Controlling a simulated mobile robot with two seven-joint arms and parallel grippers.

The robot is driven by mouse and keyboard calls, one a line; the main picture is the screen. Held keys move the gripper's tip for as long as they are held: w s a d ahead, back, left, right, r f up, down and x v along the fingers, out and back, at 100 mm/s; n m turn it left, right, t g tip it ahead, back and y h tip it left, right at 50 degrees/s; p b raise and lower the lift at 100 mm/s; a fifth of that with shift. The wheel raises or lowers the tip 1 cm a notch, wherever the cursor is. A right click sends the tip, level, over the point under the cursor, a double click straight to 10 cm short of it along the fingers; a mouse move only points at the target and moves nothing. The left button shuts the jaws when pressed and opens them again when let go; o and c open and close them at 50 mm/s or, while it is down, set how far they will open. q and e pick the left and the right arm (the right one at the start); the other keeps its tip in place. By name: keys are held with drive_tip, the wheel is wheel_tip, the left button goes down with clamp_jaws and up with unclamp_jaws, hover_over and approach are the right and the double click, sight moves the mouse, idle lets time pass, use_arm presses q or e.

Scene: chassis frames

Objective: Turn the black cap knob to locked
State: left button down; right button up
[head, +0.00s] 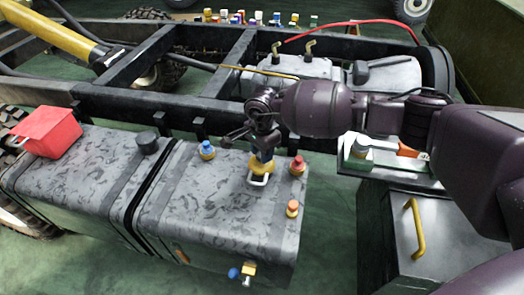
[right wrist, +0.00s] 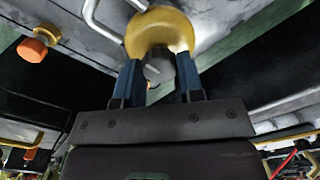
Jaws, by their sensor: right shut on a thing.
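A black cap (head: 146,142) stands upright on the left camouflage-grey tank (head: 90,180). A yellow cap (head: 261,168) with a silver bail handle (head: 259,181) sits on the right tank (head: 215,215). My right gripper (head: 264,152) is over the yellow cap, apart from the black one. My left gripper is not in view.
Blue-capped (head: 207,150) and red-capped (head: 298,165) fittings flank the yellow cap, with an orange one (head: 292,208) nearby. A red box (head: 48,131) sits on the left tank. The black chassis rail (head: 165,105) runs behind. A yellow-handled dark box (head: 440,240) stands right.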

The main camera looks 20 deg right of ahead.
drive_tip(key=shift+r+m+p, duration=0.25)
drive_tip(key=shift+m+p, duration=0.4)
drive_tip(key=shift+m, duration=0.55)
drive_tip(key=m+p, duration=0.1)
drive_tip(key=m, duration=0.1)
drive_tip(key=shift+m, duration=0.3)
drive_tip(key=m+p, duration=0.1)
drive_tip(key=m, duration=0.1)
drive_tip(key=shift+m, duration=0.4)
drive_tip(key=m+p, duration=0.2)
drive_tip(key=m, duration=0.1)
drive_tip(key=shift+m, duration=0.3)
drive_tip(key=shift+m+p, duration=0.4)
drive_tip(key=shift+m, duration=0.5)
drive_tip(key=m+p, duration=0.1)
drive_tip(key=m, duration=0.2)
use_arm(q)
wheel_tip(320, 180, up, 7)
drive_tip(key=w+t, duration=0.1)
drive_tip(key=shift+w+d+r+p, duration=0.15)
drive_tip(key=shift+p, duration=0.2)
use_arm(e)
drive_tip(key=shift+f+m, duration=0.2)
drive_tip(key=shift+m, duration=0.6)
